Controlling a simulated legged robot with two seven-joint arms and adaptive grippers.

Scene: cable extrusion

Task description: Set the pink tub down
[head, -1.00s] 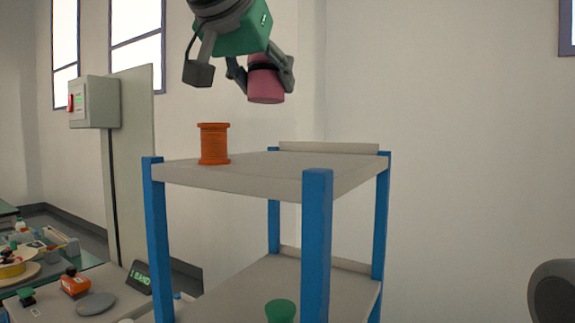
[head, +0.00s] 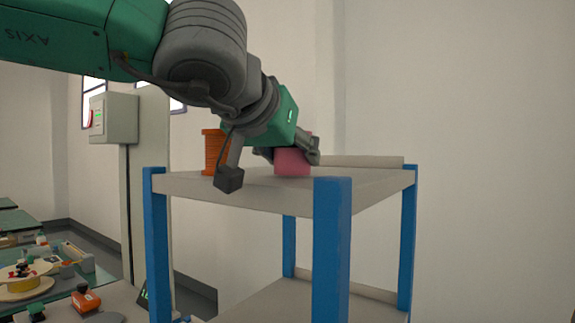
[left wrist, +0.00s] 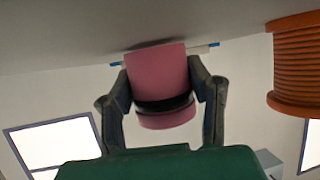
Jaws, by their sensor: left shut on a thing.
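The pink tub (head: 292,164) with a dark band is upright at the top shelf of the blue-legged rack (head: 334,250). My left gripper (head: 296,152) is shut on it, with one finger on each side. In the left wrist view the tub (left wrist: 157,72) shows between both fingers, with the shelf surface (left wrist: 60,40) at the top of the picture. The tub's base meets a dark shadow on the shelf; it is touching or very nearly so. My right gripper is not in view.
An orange spool (head: 212,150) stands on the same shelf, left of the tub and partly behind my wrist; it also shows in the left wrist view (left wrist: 297,65). The shelf right of the tub is clear up to a raised back edge (head: 362,162). A cluttered bench (head: 30,285) is at lower left.

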